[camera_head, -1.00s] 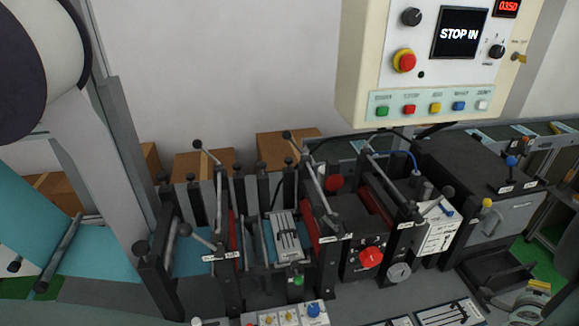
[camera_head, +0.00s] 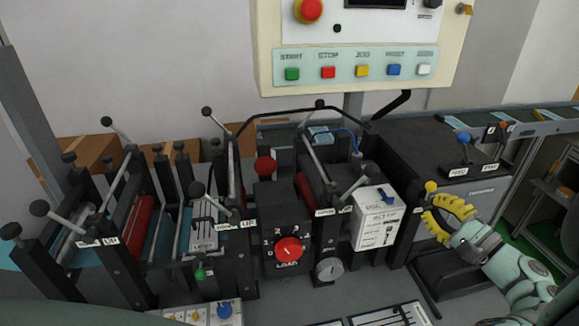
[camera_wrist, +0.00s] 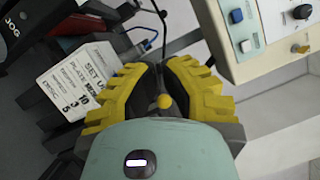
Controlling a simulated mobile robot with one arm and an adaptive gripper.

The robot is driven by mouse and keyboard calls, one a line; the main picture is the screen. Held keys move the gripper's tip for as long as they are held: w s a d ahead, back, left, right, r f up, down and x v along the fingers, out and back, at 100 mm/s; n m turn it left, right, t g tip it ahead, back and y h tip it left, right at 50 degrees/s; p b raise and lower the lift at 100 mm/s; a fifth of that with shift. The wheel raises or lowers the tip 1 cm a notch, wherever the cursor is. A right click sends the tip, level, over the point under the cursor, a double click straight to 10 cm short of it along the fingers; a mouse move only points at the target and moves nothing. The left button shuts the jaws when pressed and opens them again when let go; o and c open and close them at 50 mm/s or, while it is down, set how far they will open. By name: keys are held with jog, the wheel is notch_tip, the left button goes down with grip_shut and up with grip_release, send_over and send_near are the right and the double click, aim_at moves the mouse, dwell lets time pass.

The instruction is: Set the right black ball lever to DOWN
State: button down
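Several black ball levers stand on the press. The rightmost has a long rod whose black ball (camera_head: 319,104) points up and back. A shorter black-knobbed handle (camera_head: 365,180) leans near it, above a small label plate (camera_head: 325,212) whose text is hard to read. I cannot tell which of these ends is set up or down. My gripper (camera_head: 440,216), with yellow ribbed fingers, is at the right, apart from both handles. In the wrist view my gripper (camera_wrist: 160,85) is open, with a yellow ball knob (camera_wrist: 165,102) showing between the fingers; nothing appears held.
The yellow knob (camera_head: 431,187) stands close to my fingers. A white settings box (camera_head: 376,222) lies between my gripper and the right levers. A dark cabinet (camera_head: 430,150) with a blue ball lever (camera_head: 463,138) is behind. The control panel (camera_head: 355,72) hangs above.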

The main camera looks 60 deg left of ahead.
jog(key=s+a+r+p, duration=0.2)
jog(key=s+a+p, duration=0.1)
jog(key=a+p, duration=0.4)
jog(key=shift+s+a, duration=0.25)
jog(key=shift+a, duration=1.5)
jog(key=shift+s+a+r+n+h, duration=0.15)
jog(key=shift+s+r+n+h, duration=0.2)
jog(key=shift+r+n, duration=0.45)
